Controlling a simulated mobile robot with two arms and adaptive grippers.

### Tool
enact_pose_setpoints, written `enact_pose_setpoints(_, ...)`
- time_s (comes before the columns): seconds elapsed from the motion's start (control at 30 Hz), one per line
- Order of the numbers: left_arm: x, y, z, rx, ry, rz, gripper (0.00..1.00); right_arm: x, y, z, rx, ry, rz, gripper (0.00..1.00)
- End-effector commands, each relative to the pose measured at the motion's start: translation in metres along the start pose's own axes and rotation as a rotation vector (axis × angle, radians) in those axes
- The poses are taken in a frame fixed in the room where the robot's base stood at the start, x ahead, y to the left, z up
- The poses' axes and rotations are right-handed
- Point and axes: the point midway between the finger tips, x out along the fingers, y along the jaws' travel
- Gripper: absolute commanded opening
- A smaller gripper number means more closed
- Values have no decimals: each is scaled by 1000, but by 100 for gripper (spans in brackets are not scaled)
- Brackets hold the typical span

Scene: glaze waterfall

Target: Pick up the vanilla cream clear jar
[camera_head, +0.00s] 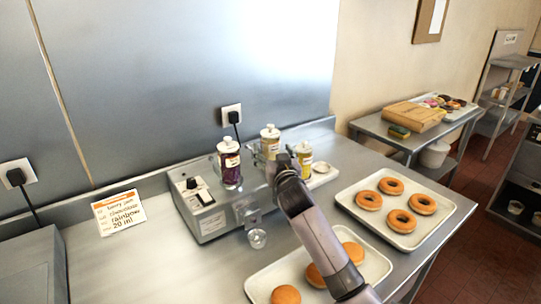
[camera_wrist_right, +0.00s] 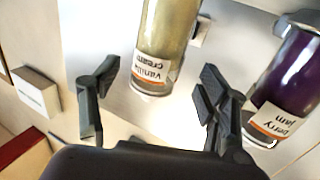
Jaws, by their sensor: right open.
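The vanilla cream jar (camera_wrist_right: 168,38) shows in the right wrist view as a clear jar with yellowish contents and an orange-and-white label, upside down in that picture. My right gripper (camera_wrist_right: 152,105) is open, with its two dark fingers apart on either side of the jar's labelled end. No clear contact shows. In the head view, my right arm reaches to a pale jar (camera_head: 270,142) and a yellow jar (camera_head: 304,160); I cannot tell which is vanilla cream. The fingers are largely hidden there. My left gripper is not in view.
The purple berry jam jar (camera_head: 229,165) stands close by on the left, on the grey machine (camera_head: 212,222). A donut tray (camera_head: 345,203) lies to the right, and a second tray (camera_head: 262,284) lies in front under my arm. A label card (camera_head: 119,213) stands at left.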

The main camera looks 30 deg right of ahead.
Motion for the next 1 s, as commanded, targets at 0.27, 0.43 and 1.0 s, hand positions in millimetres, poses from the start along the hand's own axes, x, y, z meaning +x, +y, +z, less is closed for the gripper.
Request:
enact_pose_setpoints(0.27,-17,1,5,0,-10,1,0,31,4,-6,-1,0,1,70)
enact_pose_setpoints(0.43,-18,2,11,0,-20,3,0,47,3,-3,0,1,0,70)
enact_pose_setpoints(1.0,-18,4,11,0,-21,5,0,51,3,-2,0,1,0,53)
